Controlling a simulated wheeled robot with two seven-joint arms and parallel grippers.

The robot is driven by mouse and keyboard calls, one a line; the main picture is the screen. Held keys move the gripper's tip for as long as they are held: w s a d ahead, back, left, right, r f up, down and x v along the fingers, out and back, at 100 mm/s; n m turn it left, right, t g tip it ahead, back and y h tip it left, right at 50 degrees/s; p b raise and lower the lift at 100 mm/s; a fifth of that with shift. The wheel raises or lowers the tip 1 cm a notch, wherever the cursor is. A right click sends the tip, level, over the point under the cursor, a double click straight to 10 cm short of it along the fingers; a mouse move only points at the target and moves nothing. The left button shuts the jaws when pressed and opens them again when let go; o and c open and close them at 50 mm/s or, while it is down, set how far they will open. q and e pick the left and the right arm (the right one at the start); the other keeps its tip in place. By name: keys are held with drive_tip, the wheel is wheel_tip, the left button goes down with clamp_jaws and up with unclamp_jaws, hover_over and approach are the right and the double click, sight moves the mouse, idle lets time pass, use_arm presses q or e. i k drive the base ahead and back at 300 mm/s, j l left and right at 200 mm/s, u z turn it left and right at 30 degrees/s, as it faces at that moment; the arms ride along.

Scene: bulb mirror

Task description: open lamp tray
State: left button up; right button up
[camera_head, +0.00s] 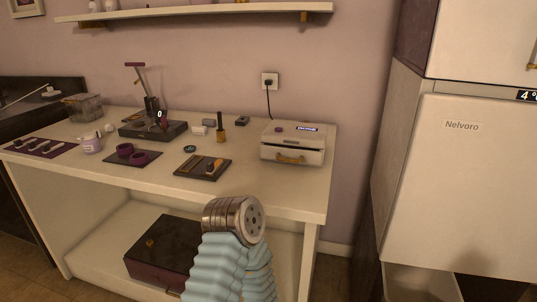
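The lamp (293,141) is a white box with a small lit display on its top, at the right end of the table. A gold handle (290,159) sits on its front face, where the tray front appears to be. A black cord runs from behind the lamp to the wall outlet. One of my arms, with a pale blue ribbed sleeve and a round metal joint, rises from the bottom middle, in front of the table and apart from the lamp. I cannot tell which arm it is. No gripper fingers show in this view.
The white table (262,194) carries a dark mat with small tools (203,167), purple rings on another mat (132,157), a dark stand (153,130) and small bottles. A dark box (165,250) is on the lower shelf. A white fridge (465,185) stands at the right.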

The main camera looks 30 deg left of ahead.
sight(276, 152)
drive_tip(key=u, duration=0.9)
